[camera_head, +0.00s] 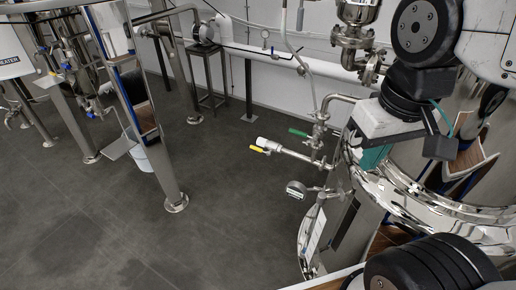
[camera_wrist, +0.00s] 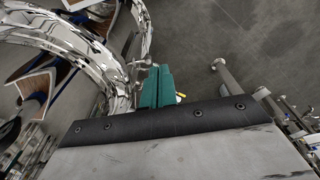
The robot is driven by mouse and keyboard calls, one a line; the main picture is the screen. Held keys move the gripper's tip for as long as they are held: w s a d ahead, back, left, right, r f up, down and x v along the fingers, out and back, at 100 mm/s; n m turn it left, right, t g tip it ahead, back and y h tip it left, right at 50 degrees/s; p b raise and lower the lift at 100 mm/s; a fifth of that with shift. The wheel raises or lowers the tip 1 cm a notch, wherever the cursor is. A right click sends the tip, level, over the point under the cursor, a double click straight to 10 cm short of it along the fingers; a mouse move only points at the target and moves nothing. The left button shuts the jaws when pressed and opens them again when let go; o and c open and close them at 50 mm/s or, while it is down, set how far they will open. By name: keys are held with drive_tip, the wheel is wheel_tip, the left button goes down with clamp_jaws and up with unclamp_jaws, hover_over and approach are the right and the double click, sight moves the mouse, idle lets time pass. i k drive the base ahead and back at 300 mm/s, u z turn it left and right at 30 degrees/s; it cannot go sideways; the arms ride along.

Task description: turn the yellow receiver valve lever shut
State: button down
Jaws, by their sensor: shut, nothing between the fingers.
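The yellow valve lever (camera_head: 257,149) shows in the head view beside a white fitting, at the left end of a short steel pipe that sticks out from the tank's piping. A small bit of yellow (camera_wrist: 180,96), probably this lever, shows in the wrist view just right of my fingers; the rest is hidden. My gripper (camera_wrist: 157,88) has teal fingers that are closed together and empty. In the head view my gripper (camera_head: 374,157) is beside the shiny tank, to the right of the lever and well apart from it.
A green-handled valve (camera_head: 298,132) sits above and right of the yellow lever. A round gauge (camera_head: 296,189) is below. The shiny tank (camera_head: 440,215) curves close to my gripper. Open grey floor (camera_head: 100,220) lies to the left, past a steel post (camera_head: 165,170).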

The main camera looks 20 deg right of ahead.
sight(268, 153)
drive_tip(key=k, duration=0.35)
drive_tip(key=u, duration=0.7)
drive_tip(key=i, duration=0.5)
drive_tip(key=u, duration=0.65)
drive_tip(key=i, duration=1.75)
drive_tip(key=z, duration=1.25)
drive_tip(key=i, duration=0.65)
drive_tip(key=z, duration=0.55)
